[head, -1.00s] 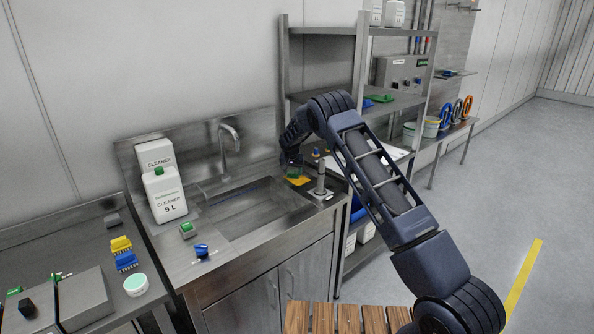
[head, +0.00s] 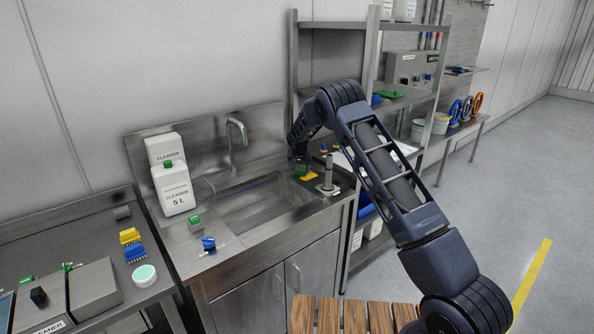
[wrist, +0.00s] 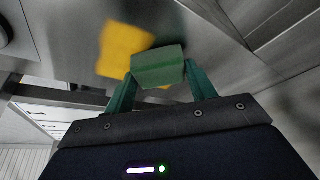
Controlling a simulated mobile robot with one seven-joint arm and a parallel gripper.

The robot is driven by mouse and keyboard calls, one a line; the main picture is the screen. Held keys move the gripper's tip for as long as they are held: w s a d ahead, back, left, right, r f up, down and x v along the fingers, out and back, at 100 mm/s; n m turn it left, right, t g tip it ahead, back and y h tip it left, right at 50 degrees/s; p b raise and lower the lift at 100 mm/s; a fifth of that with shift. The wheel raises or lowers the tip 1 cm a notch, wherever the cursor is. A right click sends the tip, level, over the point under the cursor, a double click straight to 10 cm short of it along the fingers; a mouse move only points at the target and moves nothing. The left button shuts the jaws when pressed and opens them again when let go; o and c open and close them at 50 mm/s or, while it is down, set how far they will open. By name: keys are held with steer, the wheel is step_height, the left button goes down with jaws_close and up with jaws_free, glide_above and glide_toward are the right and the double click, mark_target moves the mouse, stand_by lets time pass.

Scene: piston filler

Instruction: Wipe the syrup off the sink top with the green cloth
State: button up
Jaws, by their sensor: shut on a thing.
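In the wrist view the syrup (wrist: 121,46) lies just left of and beyond the cloth. The green cloth (wrist: 158,66) is a folded pad between the two green fingers of my gripper (wrist: 160,80). My gripper is shut on it. In the head view my gripper (head: 299,164) is low over the patch's back left side, and the cloth is small and partly hidden. I cannot tell whether the cloth touches the sink top.
A metal post (head: 327,181) stands close to the right of the patch. The basin (head: 250,208) and faucet (head: 236,143) are to the left. A large cleaner bottle (head: 175,188), a green-topped block (head: 195,222) and a blue item (head: 209,243) stand farther left. Shelves (head: 372,60) rise behind.

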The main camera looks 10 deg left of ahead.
steer(key=shift+w+d, duration=2.5)
steer(key=shift+d, duration=0.05)
steer(key=shift+s+d, duration=0.1)
steer(key=shift+d, duration=0.15)
steer(key=shift+s+d, duration=0.25)
steer(key=shift+s, duration=0.4)
steer(key=shift+s+a, duration=3.45)
steer(key=shift+a, duration=0.1)
steer(key=shift+s+d, duration=0.55)
steer(key=shift+d, duration=0.15)
steer(key=shift+w+d+f, duration=0.1)
steer(key=shift+w+d, duration=0.05)
steer(key=shift+d, duration=0.15)
steer(key=shift+w+d, duration=3.2)
steer(key=shift+w, duration=0.05)
steer(key=shift+w+d+r, duration=0.15)
steer(key=shift+w+r, duration=0.05)
step_height(320, 180, up, 8)
steer(key=shift+f, duration=0.1)
